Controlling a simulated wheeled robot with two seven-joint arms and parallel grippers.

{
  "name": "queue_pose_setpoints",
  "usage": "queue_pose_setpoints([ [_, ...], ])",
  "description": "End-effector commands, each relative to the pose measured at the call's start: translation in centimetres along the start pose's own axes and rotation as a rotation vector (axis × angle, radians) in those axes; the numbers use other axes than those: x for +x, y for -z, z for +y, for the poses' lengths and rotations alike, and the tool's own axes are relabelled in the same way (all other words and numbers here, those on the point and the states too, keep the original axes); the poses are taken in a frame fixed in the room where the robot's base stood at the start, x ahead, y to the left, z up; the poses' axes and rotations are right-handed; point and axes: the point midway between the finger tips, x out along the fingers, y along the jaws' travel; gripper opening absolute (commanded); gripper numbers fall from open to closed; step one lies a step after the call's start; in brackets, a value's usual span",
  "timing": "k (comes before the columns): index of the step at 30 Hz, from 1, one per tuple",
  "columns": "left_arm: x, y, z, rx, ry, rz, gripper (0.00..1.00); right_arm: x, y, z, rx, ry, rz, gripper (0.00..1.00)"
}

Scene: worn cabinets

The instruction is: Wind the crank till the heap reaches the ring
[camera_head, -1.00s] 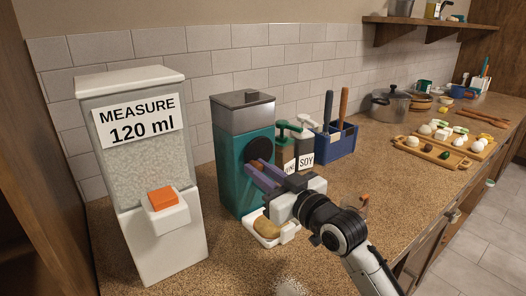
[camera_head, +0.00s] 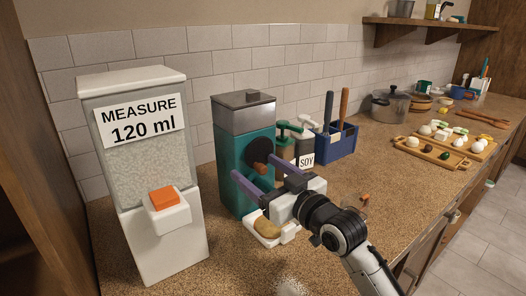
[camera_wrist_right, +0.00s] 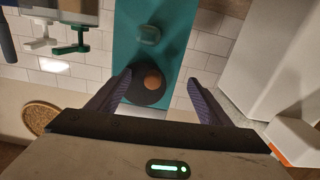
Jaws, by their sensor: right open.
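A teal mill (camera_head: 232,160) with a grey top stands on the counter. On its front is a dark round crank disc (camera_head: 257,149) with a brown knob (camera_head: 262,169); the knob also shows in the right wrist view (camera_wrist_right: 153,81). My right gripper (camera_head: 252,166) is open, its purple fingers apart on either side of the knob, not closed on it. A brown heap (camera_head: 268,229) lies in a white dish (camera_head: 268,241) below, partly hidden by my gripper. I cannot make out a ring on the dish. My left gripper is out of view.
A white dispenser (camera_head: 155,240) marked "MEASURE 120 ml" stands left of the mill. Pump bottles (camera_head: 305,150) and a blue utensil holder (camera_head: 338,142) stand behind and right. A pot (camera_head: 389,106) and food boards (camera_head: 432,152) are farther right.

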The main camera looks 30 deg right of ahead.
Motion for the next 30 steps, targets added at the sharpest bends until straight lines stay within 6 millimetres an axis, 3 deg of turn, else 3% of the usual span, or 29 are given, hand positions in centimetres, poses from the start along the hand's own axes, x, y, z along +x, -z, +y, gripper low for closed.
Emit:
queue_pose_setpoints([
  [5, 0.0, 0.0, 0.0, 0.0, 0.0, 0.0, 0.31, 0.0, 0.0, 0.3, 0.001, -0.005, 0.0, 0.78],
  [30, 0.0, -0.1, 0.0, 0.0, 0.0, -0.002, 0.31, -6.0, 0.0, 0.1, 0.0, -0.001, 0.0, 0.78],
])
